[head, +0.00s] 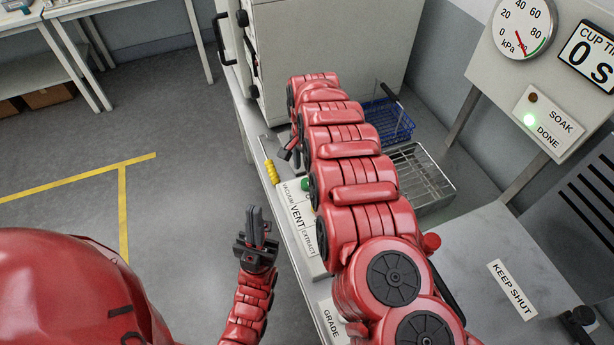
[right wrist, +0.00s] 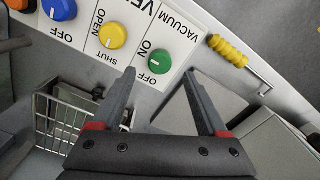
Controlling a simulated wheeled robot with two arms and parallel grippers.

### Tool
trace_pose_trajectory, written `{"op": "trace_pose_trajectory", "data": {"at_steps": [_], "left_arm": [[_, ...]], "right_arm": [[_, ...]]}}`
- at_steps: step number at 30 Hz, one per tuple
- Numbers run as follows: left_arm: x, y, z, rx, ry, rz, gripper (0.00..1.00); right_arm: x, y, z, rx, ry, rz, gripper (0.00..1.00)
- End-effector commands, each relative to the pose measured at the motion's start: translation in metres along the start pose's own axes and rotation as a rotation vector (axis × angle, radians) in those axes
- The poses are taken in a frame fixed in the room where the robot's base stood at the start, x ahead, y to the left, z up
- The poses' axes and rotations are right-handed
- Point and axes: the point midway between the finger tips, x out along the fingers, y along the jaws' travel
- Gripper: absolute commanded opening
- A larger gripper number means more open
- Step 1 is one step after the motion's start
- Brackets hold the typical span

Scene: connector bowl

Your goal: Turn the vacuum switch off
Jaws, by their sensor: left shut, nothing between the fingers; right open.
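The vacuum switch is a green round knob (right wrist: 160,62) on a white panel, by the word VACUUM and the labels ON and OFF. I cannot tell surely which label its small pale mark points to. Part of it shows in the head view (head: 307,184), beside my right arm. My right gripper (right wrist: 160,82) is open and empty, its two fingertips apart on either side of the knob's line, pointing to the panel. Contact is not clear. In the head view it is mostly hidden by my arm. My left gripper (head: 257,225) is shut and empty, left of the bench.
A yellow knob (right wrist: 113,35) and a blue knob (right wrist: 62,9) sit beside the green one. A yellow-handled tool (right wrist: 228,50) lies on the other side. A wire basket (right wrist: 62,122), a blue basket (head: 388,120) and a pressure gauge (head: 522,28) are near.

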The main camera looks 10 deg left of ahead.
Motion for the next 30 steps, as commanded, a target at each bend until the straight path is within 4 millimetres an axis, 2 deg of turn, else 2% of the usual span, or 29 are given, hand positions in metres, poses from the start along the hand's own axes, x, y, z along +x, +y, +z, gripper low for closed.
{"op": "trace_pose_trajectory", "data": {"at_steps": [5,9,15,24,25,30], "left_arm": [[0.008,0.000,-0.001,0.000,0.000,0.000,0.00],[0.007,0.000,-0.001,0.000,0.000,0.000,0.00],[0.008,0.000,-0.001,0.000,0.000,0.000,0.00],[0.008,0.000,-0.001,0.000,0.000,0.000,0.00],[0.008,0.000,-0.001,0.000,0.000,0.000,0.00],[0.008,0.000,-0.001,0.000,0.000,0.000,0.00]], "right_arm": [[0.026,0.001,0.000,-0.002,0.001,0.003,0.76],[0.041,0.001,-0.003,0.001,0.005,0.001,0.76],[0.051,0.000,-0.001,-0.001,0.001,-0.001,0.76],[0.053,0.000,0.000,-0.001,0.000,-0.001,0.76],[0.053,0.000,0.000,-0.001,0.000,-0.001,0.74],[0.053,0.000,0.000,-0.001,0.000,-0.001,0.44]]}}
